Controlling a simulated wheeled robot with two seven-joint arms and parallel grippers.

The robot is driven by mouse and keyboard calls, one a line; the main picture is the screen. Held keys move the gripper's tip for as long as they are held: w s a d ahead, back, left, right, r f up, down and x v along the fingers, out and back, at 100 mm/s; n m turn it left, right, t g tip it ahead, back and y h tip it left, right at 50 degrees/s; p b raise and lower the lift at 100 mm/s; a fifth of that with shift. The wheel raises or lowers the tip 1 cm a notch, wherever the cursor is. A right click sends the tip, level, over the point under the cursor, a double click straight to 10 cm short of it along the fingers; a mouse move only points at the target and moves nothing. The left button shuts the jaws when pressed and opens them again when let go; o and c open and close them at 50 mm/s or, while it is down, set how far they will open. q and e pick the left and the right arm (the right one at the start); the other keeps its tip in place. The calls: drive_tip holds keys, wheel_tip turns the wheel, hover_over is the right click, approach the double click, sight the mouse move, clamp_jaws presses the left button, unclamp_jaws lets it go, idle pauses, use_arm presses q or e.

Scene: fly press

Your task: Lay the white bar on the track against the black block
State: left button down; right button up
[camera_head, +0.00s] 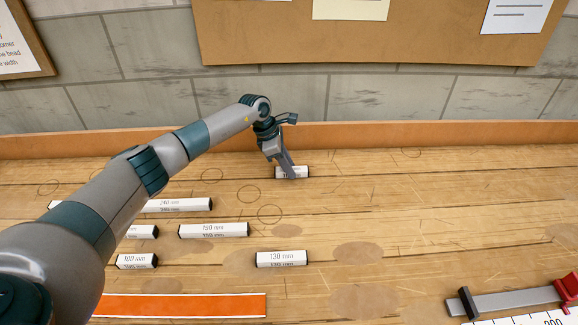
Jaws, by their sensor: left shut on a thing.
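Several white bars with black ends lie on the wooden bench. My left gripper (289,172) is at the back of the bench, shut on a white bar (303,172) whose label is mostly covered by the fingers. The other white bars are a 240 mm bar (180,205), a 190 mm bar (214,230), a 130 mm bar (282,258) and a 100 mm bar (137,261). The grey track (515,301) is at the lower right, with the black block (467,303) at its left end. My right gripper is not in view.
A red clamp (567,288) sits on the track at the right edge. A white ruler scale (535,318) lies in front of the track. An orange strip (185,305) lies at the front left. A wooden ledge (400,133) runs along the back. The bench's middle right is clear.

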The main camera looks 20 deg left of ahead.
use_arm(q)
drive_tip(key=shift+f, duration=0.2)
drive_tip(key=c, duration=1.5)
unclamp_jaws()
drive_tip(key=shift+r, duration=0.1)
drive_tip(key=shift+c, duration=0.2)
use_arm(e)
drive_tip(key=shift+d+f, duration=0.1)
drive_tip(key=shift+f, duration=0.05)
use_arm(q)
drive_tip(key=shift+r, duration=0.2)
drive_tip(key=shift+a+r, duration=0.2)
drive_tip(key=shift+r, duration=0.05)
drive_tip(key=b+v, duration=0.2)
drive_tip(key=v, duration=0.2)
drive_tip(key=shift+f, duration=0.1)
drive_tip(key=b+v, duration=0.2)
drive_tip(key=v, duration=0.5)
drive_tip(key=shift+r, duration=0.25)
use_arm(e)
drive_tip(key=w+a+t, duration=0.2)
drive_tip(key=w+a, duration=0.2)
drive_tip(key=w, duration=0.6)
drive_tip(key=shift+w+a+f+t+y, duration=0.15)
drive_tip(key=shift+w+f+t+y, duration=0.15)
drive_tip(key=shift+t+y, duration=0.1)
use_arm(q)
drive_tip(key=shift+o, duration=0.4)
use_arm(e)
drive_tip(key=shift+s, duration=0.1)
